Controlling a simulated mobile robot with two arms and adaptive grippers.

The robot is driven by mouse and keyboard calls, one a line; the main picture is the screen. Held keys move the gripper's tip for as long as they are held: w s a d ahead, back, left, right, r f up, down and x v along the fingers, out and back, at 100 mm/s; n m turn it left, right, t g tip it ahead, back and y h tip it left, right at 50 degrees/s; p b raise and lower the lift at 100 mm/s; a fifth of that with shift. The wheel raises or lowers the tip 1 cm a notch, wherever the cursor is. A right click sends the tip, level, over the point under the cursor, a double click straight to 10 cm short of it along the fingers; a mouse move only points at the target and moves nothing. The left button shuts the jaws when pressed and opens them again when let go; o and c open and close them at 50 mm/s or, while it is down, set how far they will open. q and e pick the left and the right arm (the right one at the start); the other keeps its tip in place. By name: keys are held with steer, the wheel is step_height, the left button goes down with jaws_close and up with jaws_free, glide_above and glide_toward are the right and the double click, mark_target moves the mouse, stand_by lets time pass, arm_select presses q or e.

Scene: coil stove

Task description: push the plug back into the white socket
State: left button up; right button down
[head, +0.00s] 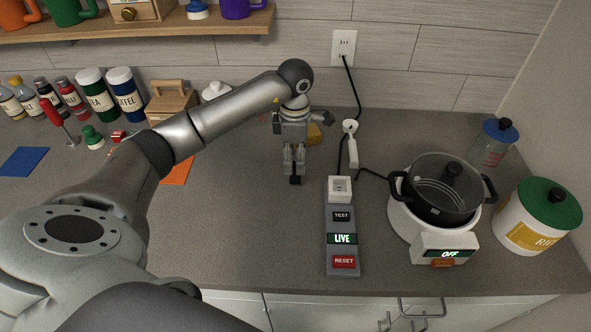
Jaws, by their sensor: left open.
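The white socket (340,184) sits at the far end of a grey panel (343,222) on the counter, with its slots facing up. A small white piece that looks like the plug (350,129) lies on the counter behind the socket, apart from it, with black cord beside it. My left gripper (295,181) points down at the counter, left of the socket and plug. It is open and touches neither. My right gripper is out of view.
The panel has TEST, a lit LIVE sign and RESET. Cord runs to the wall outlet (343,47). A green-lidded canister (540,215) is far right. The front middle counter is clear.

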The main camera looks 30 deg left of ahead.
mark_target(295, 165)
arm_select(q)
steer(key=shift+f+p, duration=0.65)
steer(key=shift+f, duration=1.25)
steer(key=c, duration=1.1)
